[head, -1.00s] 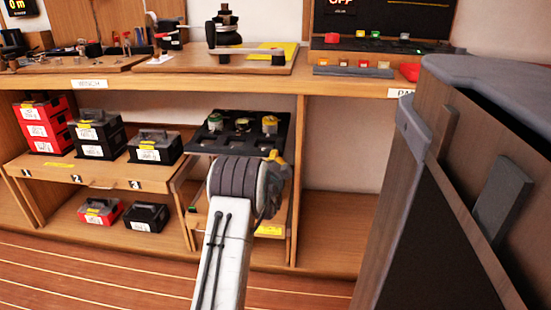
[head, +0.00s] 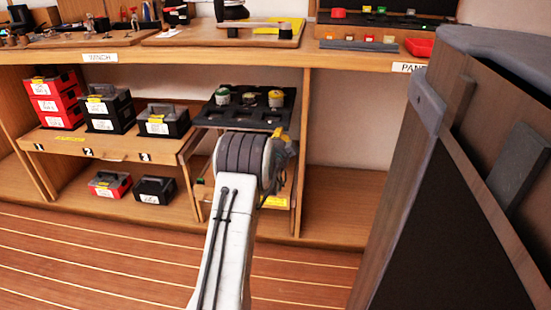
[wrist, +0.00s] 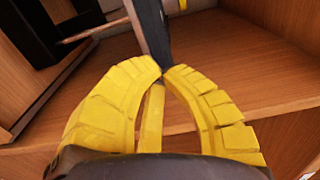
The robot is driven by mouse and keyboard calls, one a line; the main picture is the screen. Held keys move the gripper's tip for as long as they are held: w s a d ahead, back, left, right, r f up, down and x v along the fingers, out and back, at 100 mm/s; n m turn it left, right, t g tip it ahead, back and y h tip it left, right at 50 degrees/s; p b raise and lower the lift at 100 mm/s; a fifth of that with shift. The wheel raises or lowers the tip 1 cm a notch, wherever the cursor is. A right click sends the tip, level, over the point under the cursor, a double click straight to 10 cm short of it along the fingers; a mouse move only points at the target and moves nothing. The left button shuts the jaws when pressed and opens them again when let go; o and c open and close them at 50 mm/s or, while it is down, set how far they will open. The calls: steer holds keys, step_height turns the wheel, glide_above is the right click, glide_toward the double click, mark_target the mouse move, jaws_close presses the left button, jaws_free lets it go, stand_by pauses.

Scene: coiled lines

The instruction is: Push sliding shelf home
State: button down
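The sliding shelf (head: 236,121) is a black tray with round cutouts in the middle bay, holding several small jars with green and yellow lids. My arm's wrist hides part of the bay below its front edge. In the head view only a bit of yellow shows at my gripper; its fingertips are hidden. In the wrist view my gripper (wrist: 163,73) has its yellow fingertips together, with nothing clearly held. A dark, narrow edge (wrist: 151,30) ends right at the tips; I cannot tell whether they touch it.
Toolboxes (head: 107,108) stand on the wooden shelf at left, with two more (head: 153,190) below. The right bay (head: 345,200) is empty. A large dark cabinet-like body (head: 440,200) fills the right side. The workbench (head: 200,58) runs above; plank floor lies in front.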

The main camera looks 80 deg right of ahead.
steer(key=a+p, duration=0.2)
steer(key=a, duration=0.8)
steer(key=shift+a, duration=0.35)
steer(key=shift+s, duration=0.1)
